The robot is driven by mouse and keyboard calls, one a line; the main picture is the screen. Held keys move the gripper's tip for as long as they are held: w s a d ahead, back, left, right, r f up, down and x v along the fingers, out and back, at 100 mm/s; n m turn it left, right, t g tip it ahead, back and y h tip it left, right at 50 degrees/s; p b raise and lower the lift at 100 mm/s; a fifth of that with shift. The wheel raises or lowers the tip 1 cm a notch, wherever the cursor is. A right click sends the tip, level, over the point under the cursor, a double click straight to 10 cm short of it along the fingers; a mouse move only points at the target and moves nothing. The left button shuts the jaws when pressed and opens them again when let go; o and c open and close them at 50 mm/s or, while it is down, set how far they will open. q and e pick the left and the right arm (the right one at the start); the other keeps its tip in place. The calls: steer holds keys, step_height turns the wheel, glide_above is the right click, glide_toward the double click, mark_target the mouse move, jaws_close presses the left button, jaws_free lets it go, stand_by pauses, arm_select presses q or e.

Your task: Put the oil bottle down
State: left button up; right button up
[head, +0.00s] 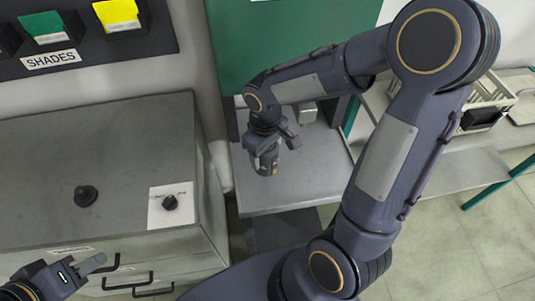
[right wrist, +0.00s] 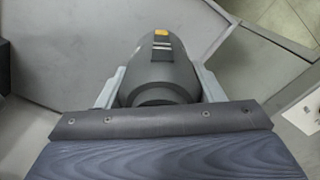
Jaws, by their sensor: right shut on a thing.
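The oil bottle (head: 268,161) is dark grey with a small orange and white patch. My right gripper (head: 275,143) is shut on it, over the grey bench top (head: 285,190) in the middle of the head view. In the right wrist view the bottle (right wrist: 158,72) sits between the two pale fingers, its round end toward the palm. I cannot tell whether its far end touches the bench. My left gripper (head: 88,266) is at the bottom left, in front of the grey cabinet; the gap between its fingers does not show clearly.
A grey cabinet (head: 95,150) stands at the left, with black knobs (head: 86,196) on top, one on a white card. A green panel (head: 285,40) rises behind the bench. A white rack (head: 490,95) stands at the right. Bench top is clear in front of the bottle.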

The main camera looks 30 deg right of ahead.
steer(key=w+f, duration=0.1)
steer(key=d+f, duration=0.1)
steer(key=w+f, duration=0.1)
steer(key=shift+w+d+f, duration=0.25)
steer(key=shift+w+f, duration=0.1)
steer(key=shift+f, duration=0.05)
steer(key=shift+w+f+p, duration=0.15)
steer(key=shift+f+p, duration=0.25)
steer(key=shift+f, duration=1.3)
steer(key=shift+f, duration=0.1)
steer(key=shift+f, duration=0.15)
steer(key=o, duration=1.2)
steer(key=shift+c, duration=0.2)
